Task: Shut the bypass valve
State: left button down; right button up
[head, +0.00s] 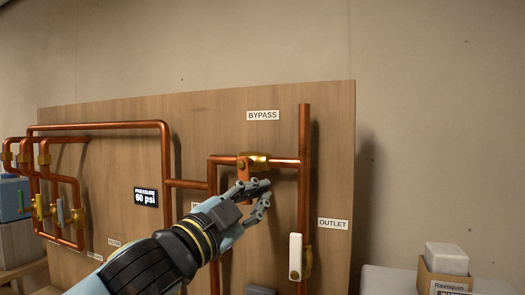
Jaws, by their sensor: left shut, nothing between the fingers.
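The bypass valve (259,161) is a brass body on a horizontal copper pipe, just below the "BYPASS" label (263,115). An orange part, apparently its handle (243,166), shows at the left of the body, and its lower end is hidden behind my gripper. My left gripper (264,191) is just below and in front of the valve, its fingers pointing right. It is shut with nothing in it. I cannot tell whether it touches the handle. My right gripper is out of view.
An outlet valve with a white handle (295,256) is on the vertical pipe at right, by the "OUTLET" label (332,224). Several small valves with coloured handles are at left. A pressure display (146,197) reads 60 psi. A box (444,272) stands at lower right.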

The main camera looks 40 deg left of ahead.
pick_arm(q)
jog(key=shift+s+a+f, duration=0.1)
jog(key=shift+a+f, duration=0.15)
jog(key=shift+a, duration=0.15)
dwell(0.4)
jog(key=shift+f, duration=0.1)
jog(key=v, duration=1.2)
dwell(0.6)
